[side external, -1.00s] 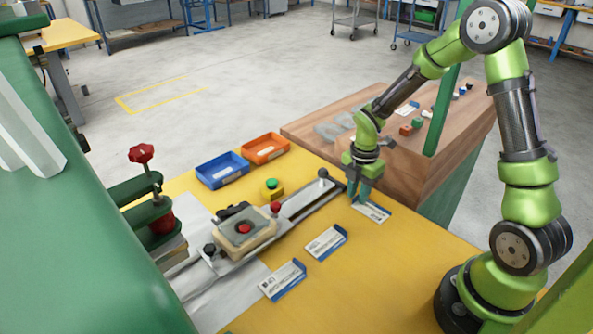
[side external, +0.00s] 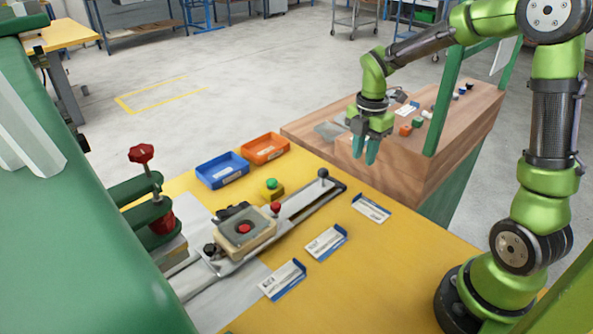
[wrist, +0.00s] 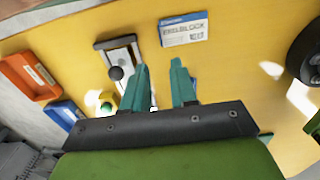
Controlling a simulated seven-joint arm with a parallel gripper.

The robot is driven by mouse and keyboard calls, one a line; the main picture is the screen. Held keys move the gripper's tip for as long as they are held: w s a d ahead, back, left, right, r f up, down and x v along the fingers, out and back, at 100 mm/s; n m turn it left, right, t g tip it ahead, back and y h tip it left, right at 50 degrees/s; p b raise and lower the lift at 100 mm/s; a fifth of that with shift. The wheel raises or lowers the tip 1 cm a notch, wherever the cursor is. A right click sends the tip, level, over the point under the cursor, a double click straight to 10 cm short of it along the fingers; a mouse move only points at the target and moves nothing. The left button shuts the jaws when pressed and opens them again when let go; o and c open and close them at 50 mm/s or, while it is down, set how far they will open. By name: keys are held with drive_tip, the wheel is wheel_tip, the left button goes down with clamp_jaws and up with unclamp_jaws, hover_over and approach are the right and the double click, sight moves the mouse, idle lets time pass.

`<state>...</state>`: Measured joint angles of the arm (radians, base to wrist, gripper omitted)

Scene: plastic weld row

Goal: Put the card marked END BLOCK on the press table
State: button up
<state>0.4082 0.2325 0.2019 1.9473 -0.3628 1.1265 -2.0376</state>
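Three white cards with blue edges lie flat in a row on the yellow table (side external: 420,262): a far card (side external: 371,208), a middle card (side external: 326,242) and a near card (side external: 283,280). In the wrist view a card (wrist: 184,29) lies ahead of the fingers; its lettering seems to end in BLOCK, but the first word is unclear. The print on the others is too small to read. My gripper (side external: 364,152) is raised near the wooden bench's edge, above and apart from the far card. Its two teal fingers (wrist: 159,67) are apart with nothing between them.
A press with a red knob (side external: 140,153) stands at the left. A slide rail carries a fixture (side external: 245,232) with a red button. Blue (side external: 222,170) and orange (side external: 265,148) bins sit at the back. The wooden bench (side external: 400,160) holds small coloured blocks.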

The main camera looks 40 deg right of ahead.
drive_tip(key=s+a+r+m+t+y, duration=0.1)
drive_tip(key=s+a+r+m+t, duration=0.2)
drive_tip(key=s+a+r+m, duration=0.3)
drive_tip(key=s+a+r+m+t+y, duration=0.1)
drive_tip(key=s+a+r+m+t, duration=0.3)
drive_tip(key=m, duration=1.2)
drive_tip(key=shift+s+a+r, duration=0.85)
drive_tip(key=shift+s, duration=0.4)
